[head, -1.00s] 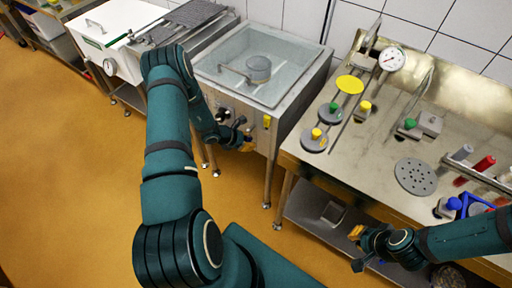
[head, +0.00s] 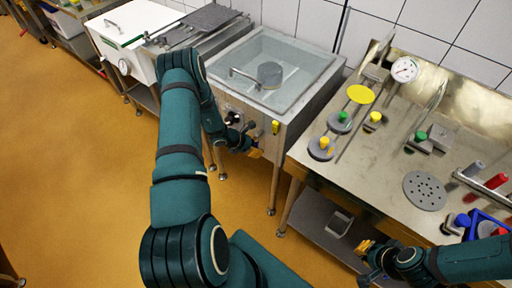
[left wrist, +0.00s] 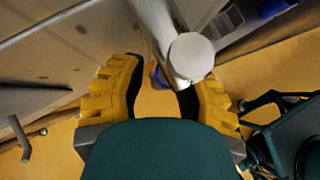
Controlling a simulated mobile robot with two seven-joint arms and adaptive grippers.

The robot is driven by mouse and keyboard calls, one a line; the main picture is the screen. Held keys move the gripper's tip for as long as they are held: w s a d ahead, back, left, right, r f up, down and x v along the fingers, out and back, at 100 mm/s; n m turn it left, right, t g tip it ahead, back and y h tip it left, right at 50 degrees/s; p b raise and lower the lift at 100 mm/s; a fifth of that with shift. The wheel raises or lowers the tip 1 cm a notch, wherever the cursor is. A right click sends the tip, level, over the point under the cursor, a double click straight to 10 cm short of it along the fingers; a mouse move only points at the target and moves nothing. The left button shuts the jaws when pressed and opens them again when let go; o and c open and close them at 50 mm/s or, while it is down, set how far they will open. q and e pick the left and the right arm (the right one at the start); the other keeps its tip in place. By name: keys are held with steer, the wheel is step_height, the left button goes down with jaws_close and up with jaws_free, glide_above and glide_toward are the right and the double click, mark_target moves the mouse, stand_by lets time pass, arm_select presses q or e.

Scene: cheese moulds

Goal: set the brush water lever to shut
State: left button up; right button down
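I cannot clearly make out the brush water lever. Small dark fittings (head: 233,117) and a yellow piece (head: 275,127) are on the front of the glass-topped steel basin (head: 306,98). My left gripper (head: 255,151) is low in front of that basin, close to its front face. In the left wrist view its yellow fingers (left wrist: 163,98) are apart. A pale round-ended part (left wrist: 192,55) shows between and beyond them, with a small blue piece (left wrist: 158,75) beside it. I cannot tell whether either is touched. My right gripper (head: 367,250) is near the right table's front edge; its fingers are too small to judge.
A steel table (head: 385,185) stands to the right with gauges, coloured knobs and a perforated grey disc (head: 425,190). A lower shelf (head: 315,220) is under it. A white vat (head: 128,30) stands at the far left. The orange floor (head: 80,180) is open at left.

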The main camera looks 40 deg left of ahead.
arm_select(q)
steer(key=shift+r, duration=0.1)
steer(key=v, duration=1.2)
